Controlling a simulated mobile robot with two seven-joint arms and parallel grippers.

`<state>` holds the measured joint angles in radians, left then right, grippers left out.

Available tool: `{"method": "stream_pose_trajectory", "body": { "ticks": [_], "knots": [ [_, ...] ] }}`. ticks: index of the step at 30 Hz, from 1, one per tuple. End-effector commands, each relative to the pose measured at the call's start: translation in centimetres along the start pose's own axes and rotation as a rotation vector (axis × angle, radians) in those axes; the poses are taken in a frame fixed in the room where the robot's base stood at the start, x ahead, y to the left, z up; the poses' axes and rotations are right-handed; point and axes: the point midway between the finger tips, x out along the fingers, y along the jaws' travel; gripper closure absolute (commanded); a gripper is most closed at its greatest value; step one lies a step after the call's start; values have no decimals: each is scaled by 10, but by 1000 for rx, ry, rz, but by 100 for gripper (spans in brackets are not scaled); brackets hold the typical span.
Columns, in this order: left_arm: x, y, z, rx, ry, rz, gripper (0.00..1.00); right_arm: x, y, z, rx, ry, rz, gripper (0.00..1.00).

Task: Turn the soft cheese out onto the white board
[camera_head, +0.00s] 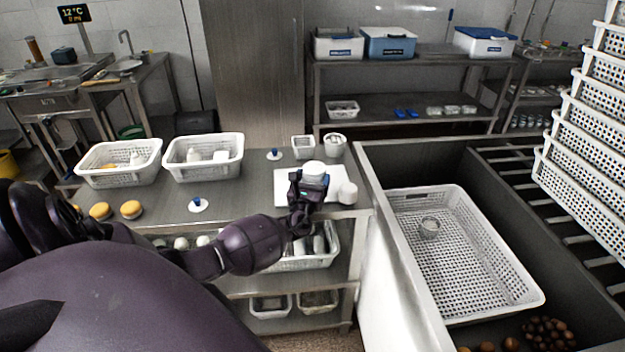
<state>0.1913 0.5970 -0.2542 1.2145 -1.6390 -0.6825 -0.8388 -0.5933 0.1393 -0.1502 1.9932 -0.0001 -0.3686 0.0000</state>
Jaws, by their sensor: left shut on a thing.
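The white board (283,188) lies on the metal table, near its right end. My left gripper (310,178) is over the board and shut on a small white round thing (314,167). Only its pale top shows above the dark fingers; whether it is a basket or the soft cheese itself I cannot tell. A white rounded piece (348,192) is at the board's right edge, beside the gripper. The gripper hides part of the board and the contact below it. My right gripper is not in view.
Two white perforated baskets (203,173) stand on the table to the left. Two small white containers (303,147) (335,145) stand behind the board. A sink with a large perforated basket (485,290) is at right, beside stacked crates (590,125). Yellow rounds (131,209) lie at the left.

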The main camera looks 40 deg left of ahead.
Motion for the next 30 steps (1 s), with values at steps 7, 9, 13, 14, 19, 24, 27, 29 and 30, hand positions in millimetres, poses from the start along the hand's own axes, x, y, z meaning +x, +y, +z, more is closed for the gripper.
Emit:
{"method": "stream_pose_trajectory", "body": {
  "ticks": [7, 9, 13, 14, 19, 24, 27, 29, 30],
  "knots": [
    [1, 0, 6, 0, -1, 0, 44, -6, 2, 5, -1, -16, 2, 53],
    [2, 0, 8, 0, -1, 0, 44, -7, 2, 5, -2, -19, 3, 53],
    [2, 0, 11, 1, -1, 0, 44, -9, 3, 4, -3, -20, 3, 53],
    [2, 0, 12, 1, -1, 0, 44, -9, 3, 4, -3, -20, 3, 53],
    [3, 0, 16, 0, 0, 0, 44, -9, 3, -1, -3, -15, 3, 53],
    [4, 0, 20, 0, 0, 0, 44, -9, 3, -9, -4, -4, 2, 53],
    [4, 0, 22, -1, 0, 0, 44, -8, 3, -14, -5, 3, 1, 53],
    [5, 0, 24, -1, 0, 0, 44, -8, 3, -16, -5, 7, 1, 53],
    [5, 0, 24, -1, 0, 0, 44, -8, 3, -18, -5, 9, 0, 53]
  ]
}}
